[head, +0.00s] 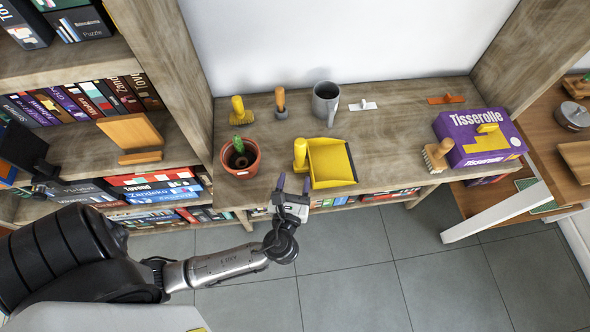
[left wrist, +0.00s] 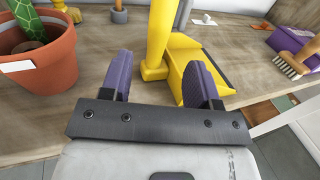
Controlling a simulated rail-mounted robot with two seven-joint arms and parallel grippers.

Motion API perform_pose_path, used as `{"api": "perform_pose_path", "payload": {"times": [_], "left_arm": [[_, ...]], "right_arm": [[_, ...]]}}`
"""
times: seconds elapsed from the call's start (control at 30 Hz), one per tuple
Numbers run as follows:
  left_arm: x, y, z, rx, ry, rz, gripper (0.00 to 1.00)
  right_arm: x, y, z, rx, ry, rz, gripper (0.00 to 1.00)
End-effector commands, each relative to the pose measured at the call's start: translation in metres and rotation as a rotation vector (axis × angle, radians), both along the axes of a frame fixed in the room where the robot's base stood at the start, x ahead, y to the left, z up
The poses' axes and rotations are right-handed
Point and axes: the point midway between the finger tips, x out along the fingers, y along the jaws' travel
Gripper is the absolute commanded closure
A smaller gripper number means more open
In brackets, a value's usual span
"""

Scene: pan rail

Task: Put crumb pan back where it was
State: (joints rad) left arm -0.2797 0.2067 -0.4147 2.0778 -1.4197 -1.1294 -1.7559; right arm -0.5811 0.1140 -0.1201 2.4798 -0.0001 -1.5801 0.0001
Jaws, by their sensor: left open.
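The yellow crumb pan (head: 331,163) lies on the wooden counter near its front edge, with its upright yellow handle (head: 300,152) at its left side. The pan also shows in the left wrist view (left wrist: 188,52), partly hidden by my right finger there, with its handle (left wrist: 160,38) just beyond the fingertips. My left gripper (head: 293,184) is open and empty at the counter's front edge, just short of the handle. Its two purple fingers (left wrist: 160,78) stand apart, pointing toward the handle base. My right gripper is not in view.
A potted cactus (head: 240,158) stands left of the pan. A grey mug (head: 326,98) and hooks (head: 363,105) are behind it. The counter between pan and brush is clear.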

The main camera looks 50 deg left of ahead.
Motion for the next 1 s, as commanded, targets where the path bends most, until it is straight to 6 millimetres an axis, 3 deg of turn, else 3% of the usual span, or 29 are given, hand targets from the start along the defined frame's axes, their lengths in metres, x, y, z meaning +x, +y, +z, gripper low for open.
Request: {"api": "perform_pose_path", "payload": {"times": [0.2, 0.33, 0.5, 0.67, 0.8, 1.0], "left_arm": [[-0.007, -0.004, 0.0, -0.008, -0.001, 0.001, 0.44], [-0.013, 0.002, -0.007, -0.158, -0.027, 0.031, 0.44], [-0.04, 0.017, -0.036, -0.692, -0.131, 0.189, 0.44], [-0.072, 0.017, -0.06, -1.209, -0.258, 0.438, 0.44], [-0.101, 0.006, -0.073, -1.591, -0.365, 0.714, 0.44], [-0.138, -0.017, -0.077, -1.966, -0.491, 1.143, 0.44]], "right_arm": [[0.0, 0.0, -0.001, 0.0, 0.0, 0.0, 0.57], [0.0, -0.001, -0.001, -0.002, 0.0, 0.001, 0.57], [0.0, -0.002, -0.001, -0.008, -0.001, 0.005, 0.57], [0.0, -0.003, -0.001, -0.011, -0.002, 0.007, 0.57], [0.0, -0.003, -0.001, -0.011, -0.002, 0.007, 0.57], [0.0, -0.002, -0.001, -0.009, -0.001, 0.005, 0.57]]}}
